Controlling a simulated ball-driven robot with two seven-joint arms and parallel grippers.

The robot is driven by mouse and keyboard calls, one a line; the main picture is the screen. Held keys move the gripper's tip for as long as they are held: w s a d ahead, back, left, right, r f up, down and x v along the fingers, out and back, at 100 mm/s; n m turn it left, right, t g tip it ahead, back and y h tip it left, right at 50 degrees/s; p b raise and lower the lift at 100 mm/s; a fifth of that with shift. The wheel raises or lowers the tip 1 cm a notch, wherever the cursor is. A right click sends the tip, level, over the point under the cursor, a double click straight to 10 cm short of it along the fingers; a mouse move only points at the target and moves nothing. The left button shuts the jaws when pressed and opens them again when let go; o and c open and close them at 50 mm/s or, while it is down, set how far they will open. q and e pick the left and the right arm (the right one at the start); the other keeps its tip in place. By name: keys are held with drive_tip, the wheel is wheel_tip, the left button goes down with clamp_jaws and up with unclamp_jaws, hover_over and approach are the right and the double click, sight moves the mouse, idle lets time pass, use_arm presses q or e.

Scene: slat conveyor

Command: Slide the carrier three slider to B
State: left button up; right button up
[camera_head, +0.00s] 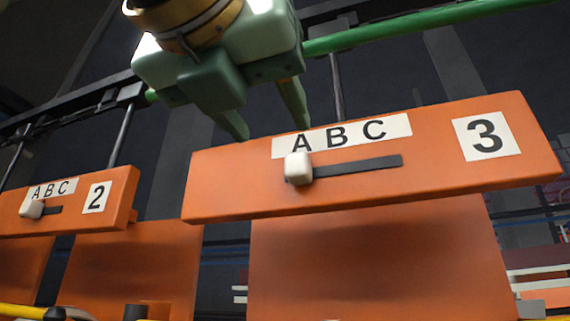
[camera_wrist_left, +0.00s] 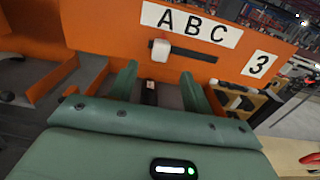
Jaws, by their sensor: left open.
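The carrier three panel (camera_head: 430,175) is an orange bar with a white 3 label and an ABC strip. Its white slider knob (camera_head: 298,168) sits at the left end of the dark slot (camera_head: 360,165), under the A. My left gripper (camera_head: 268,122) is green, open and empty, with its fingertips just above the panel's top edge, up and left of the knob. In the left wrist view the slider knob (camera_wrist_left: 160,50) shows beyond and between the two open fingers (camera_wrist_left: 160,80), apart from them. My right gripper is not in view.
Carrier two (camera_head: 70,200), with its own ABC strip and white knob (camera_head: 32,208) at the left, hangs to the left. A green rail (camera_head: 420,25) runs behind at the top. Large orange plates (camera_head: 370,260) hang below the panels.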

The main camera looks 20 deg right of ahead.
sight(295, 161)
use_arm(q)
drive_tip(key=p+x, duration=0.2)
drive_tip(key=x, duration=0.5)
drive_tip(key=shift+w+d+r+p, duration=0.1)
drive_tip(key=shift+w+d+p, duration=0.1)
drive_tip(key=shift+d+p, duration=0.15)
drive_tip(key=shift+w+d, duration=0.35)
drive_tip(key=shift+w, duration=0.3)
